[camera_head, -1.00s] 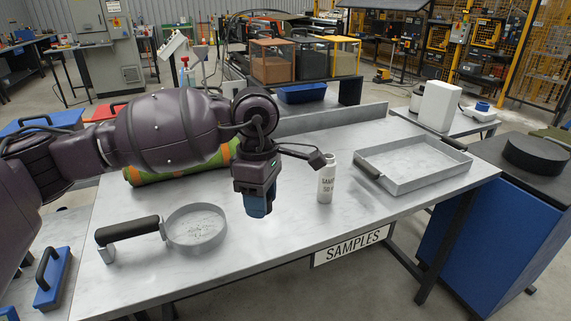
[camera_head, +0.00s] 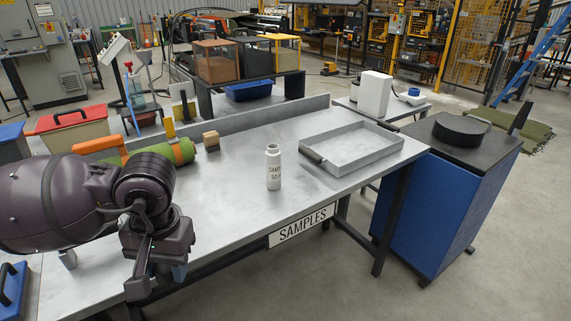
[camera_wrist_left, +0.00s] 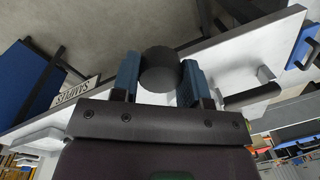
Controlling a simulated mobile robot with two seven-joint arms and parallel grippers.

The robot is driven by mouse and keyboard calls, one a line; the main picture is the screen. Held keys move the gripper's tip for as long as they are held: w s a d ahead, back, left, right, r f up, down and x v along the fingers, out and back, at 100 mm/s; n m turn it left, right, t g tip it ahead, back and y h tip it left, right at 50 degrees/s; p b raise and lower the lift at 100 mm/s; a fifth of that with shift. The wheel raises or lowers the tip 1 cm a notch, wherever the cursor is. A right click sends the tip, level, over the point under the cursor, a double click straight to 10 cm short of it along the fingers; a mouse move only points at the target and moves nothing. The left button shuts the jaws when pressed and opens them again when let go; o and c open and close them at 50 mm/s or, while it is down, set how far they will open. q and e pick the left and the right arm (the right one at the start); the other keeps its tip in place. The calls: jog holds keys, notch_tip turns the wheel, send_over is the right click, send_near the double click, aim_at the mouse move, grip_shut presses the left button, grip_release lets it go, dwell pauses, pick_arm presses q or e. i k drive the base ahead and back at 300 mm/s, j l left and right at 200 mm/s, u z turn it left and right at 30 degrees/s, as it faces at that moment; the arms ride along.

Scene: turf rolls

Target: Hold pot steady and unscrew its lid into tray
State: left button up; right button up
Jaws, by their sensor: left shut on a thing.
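The white pot (camera_head: 273,167), with dark lettering, stands upright on the metal table near its front edge. Its narrower top is white; I cannot tell lid from neck. The shallow grey tray (camera_head: 333,171) lies to its right, with a dark handle on its left side. My left gripper (camera_head: 165,274) is at the front left of the table, well apart from the pot. In the left wrist view its blue fingers (camera_wrist_left: 159,84) are shut on a dark round thing (camera_wrist_left: 159,66); I cannot tell what it is. My right gripper is not in view.
A black-handled tool (camera_wrist_left: 252,97) lies on the table close to my left gripper, mostly hidden behind my arm in the head view. A green roll (camera_head: 165,150) and a small wooden block (camera_head: 211,140) lie at the back left. The table between roll and pot is clear.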

aim_at(273, 155)
jog(key=i+l, duration=1.95)
jog(key=i+u, duration=0.05)
